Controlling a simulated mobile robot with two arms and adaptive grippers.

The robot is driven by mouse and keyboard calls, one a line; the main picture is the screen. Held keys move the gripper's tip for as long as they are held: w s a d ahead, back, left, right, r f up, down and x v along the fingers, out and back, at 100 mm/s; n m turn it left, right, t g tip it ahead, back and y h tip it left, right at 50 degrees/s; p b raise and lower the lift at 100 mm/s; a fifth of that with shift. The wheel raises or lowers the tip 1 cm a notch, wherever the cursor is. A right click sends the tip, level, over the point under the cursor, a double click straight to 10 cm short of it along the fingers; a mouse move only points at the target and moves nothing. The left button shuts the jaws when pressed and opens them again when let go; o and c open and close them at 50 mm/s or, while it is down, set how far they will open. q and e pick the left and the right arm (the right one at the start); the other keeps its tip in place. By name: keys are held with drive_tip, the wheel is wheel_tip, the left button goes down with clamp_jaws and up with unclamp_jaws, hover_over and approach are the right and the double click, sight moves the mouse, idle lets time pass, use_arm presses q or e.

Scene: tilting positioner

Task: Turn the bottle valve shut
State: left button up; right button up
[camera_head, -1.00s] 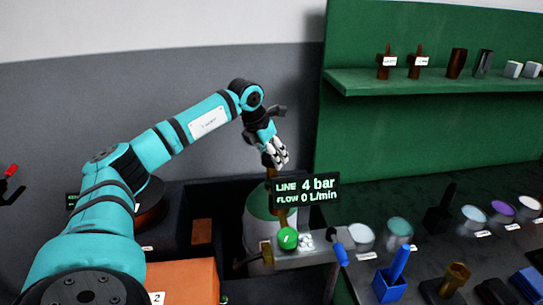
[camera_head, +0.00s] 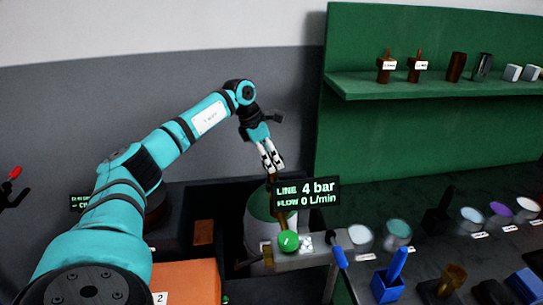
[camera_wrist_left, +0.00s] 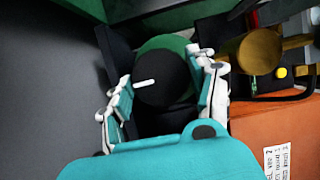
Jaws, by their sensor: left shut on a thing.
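The bottle valve (camera_wrist_left: 165,78) is a round black knob with a white line on top, seen from above in the left wrist view. Its line lies nearly level in that picture. Green and white bottle (camera_head: 258,205) stands below, partly hidden by the display; its green shoulder (camera_wrist_left: 165,45) shows around the knob. My left gripper (camera_head: 272,160) points down over the bottle. In the wrist view its fingers (camera_wrist_left: 165,92) sit on both sides of the knob, shut on it. My right gripper is not in view.
A display (camera_head: 306,194) reads LINE 4 bar, FLOW 0 L/min. Below it is a grey bracket (camera_head: 310,258) with a green ball (camera_head: 288,240) and a blue-handled lever (camera_head: 339,255). An orange box (camera_head: 187,282) stands in front. Jars and tools fill the dark bench at right.

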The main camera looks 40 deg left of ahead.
use_arm(q)
drive_tip(key=shift+r, duration=0.1)
drive_tip(key=o, duration=1.2)
drive_tip(key=v, duration=1.2)
